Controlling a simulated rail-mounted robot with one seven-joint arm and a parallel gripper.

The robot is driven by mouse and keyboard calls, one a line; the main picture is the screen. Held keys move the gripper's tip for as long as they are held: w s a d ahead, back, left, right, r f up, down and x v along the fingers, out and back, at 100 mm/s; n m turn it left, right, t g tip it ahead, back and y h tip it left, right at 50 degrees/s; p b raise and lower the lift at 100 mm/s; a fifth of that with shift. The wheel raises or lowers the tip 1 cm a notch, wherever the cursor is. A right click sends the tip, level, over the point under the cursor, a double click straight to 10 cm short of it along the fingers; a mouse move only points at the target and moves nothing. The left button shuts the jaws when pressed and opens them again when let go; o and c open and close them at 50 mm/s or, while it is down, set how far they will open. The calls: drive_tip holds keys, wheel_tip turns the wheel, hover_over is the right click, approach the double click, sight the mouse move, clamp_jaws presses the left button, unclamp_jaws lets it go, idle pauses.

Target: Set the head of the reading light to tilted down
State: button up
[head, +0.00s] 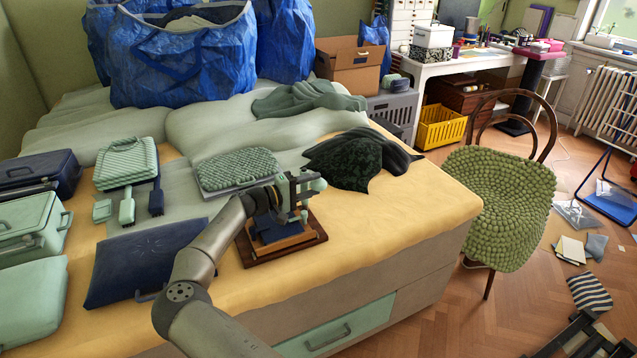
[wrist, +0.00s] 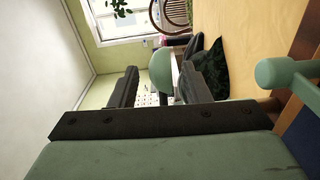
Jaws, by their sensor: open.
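The reading light stands on a brown wooden base (head: 285,243) with a dark blue part, near the bed's front edge. Its green rounded head (wrist: 161,68) shows between my two dark fingers in the wrist view. In the head view, a green rounded part (head: 317,185) shows just right of my gripper (head: 294,186). My gripper (wrist: 158,84) is open around or in front of the head. I cannot tell whether either finger touches it. A green knobbed part (wrist: 284,72) is at the right of the wrist view. My arm and gripper partly hide the light.
A green knitted bundle (head: 238,168) and a dark patterned cloth (head: 345,160) lie behind the light. A dark blue flat case (head: 130,265) lies left of my arm. A green chair (head: 495,200) stands right of the bed. Yellow bedding (head: 400,220) is clear to the light's right.

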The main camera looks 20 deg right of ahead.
drive_tip(key=shift+d, duration=1.25)
clamp_jaws()
